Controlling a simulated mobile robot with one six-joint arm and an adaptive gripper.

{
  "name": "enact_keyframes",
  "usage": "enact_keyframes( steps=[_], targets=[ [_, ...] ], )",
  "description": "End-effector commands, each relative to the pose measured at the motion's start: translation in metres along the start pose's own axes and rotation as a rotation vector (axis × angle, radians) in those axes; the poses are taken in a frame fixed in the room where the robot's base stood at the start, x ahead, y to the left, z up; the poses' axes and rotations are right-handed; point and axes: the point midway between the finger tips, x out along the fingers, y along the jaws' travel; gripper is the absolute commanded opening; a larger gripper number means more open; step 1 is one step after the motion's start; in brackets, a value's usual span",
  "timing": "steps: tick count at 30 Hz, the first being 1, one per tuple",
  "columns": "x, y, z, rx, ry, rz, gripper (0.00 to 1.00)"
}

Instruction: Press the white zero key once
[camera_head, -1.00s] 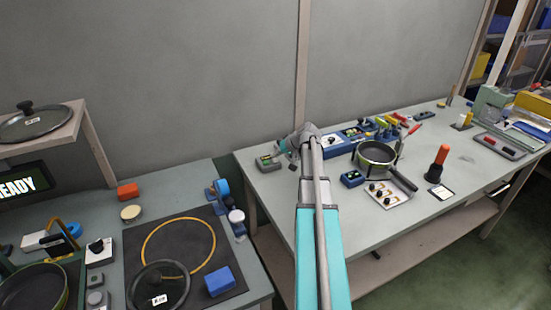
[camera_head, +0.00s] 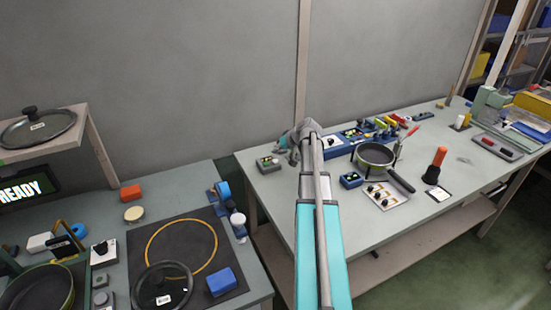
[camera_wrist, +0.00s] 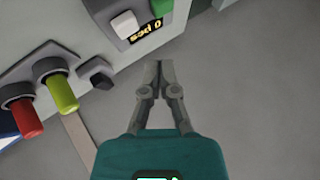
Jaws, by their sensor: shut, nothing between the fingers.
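The white key (camera_wrist: 125,24) shows at the top of the wrist view, a raised square block on a dark unit. A green key (camera_wrist: 161,6) sits to its right, and a small display (camera_wrist: 146,29) with amber characters including a 0 lies just below them. My gripper (camera_wrist: 160,66) is shut and empty, its tips below and to the right of the white key in the picture and apart from it. In the head view my arm largely hides the gripper; a small grey unit (camera_head: 268,163) stands just left of it, and its keys are too small to tell.
In the wrist view a red cylinder (camera_wrist: 27,120), a yellow-green cylinder (camera_wrist: 61,94) and a black knob (camera_wrist: 97,73) stand out left of my fingers.

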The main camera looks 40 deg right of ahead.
Motion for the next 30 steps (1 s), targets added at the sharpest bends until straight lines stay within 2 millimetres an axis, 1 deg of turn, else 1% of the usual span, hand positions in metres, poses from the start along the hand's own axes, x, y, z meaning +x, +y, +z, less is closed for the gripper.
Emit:
enact_keyframes(
  steps=[1, 10, 30],
  targets=[
    [-0.005, -0.004, -0.004, 0.0, 0.0, 0.0, 0.0],
    [-0.018, -0.013, -0.013, 0.0, 0.0, 0.0, 0.0],
    [-0.019, -0.013, -0.014, 0.0, 0.0, 0.0, 0.0]
  ],
)
